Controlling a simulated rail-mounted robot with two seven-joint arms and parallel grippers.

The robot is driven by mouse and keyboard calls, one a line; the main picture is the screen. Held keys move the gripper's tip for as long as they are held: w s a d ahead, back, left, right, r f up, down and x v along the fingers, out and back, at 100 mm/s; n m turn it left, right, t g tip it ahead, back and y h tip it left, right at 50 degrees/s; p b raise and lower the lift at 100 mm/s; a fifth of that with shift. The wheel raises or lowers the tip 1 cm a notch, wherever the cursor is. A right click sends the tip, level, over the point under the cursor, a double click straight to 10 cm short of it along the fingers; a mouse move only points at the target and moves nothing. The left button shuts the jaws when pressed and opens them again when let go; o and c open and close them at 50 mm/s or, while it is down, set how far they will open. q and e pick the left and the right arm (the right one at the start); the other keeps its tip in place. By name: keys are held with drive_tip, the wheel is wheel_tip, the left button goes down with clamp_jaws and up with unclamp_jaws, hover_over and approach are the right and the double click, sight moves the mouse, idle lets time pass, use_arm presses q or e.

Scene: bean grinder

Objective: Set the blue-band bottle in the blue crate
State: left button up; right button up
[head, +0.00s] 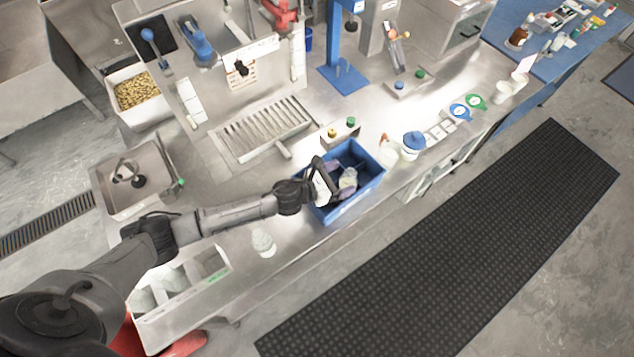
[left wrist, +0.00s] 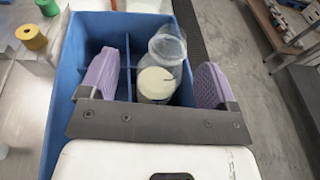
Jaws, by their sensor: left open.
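The blue crate (head: 364,186) stands on the steel bench in the head view. It fills much of the left wrist view (left wrist: 57,110), where its inside is split by blue dividers. My left gripper (head: 338,179) is over the crate, its purple fingers (left wrist: 156,78) apart. A clear bottle (left wrist: 168,44) with a cream round part is between and just beyond the fingers, inside the crate. I see a gap beside it and no blue band on it. Another clear bottle (head: 263,243) stands on the bench left of the crate. My right gripper is not in view.
A divided white bin (head: 215,265) sits at the bench's near left. A button box (head: 341,132) is just behind the crate. A white jar with a blue lid (head: 413,143) stands to its right. The bench's front edge runs close to the crate.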

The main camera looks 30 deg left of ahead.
use_arm(q)
drive_tip(key=v, duration=0.9)
drive_tip(key=shift+s+a+r, duration=0.1)
drive_tip(key=shift+a, duration=0.05)
drive_tip(key=shift+r, duration=0.1)
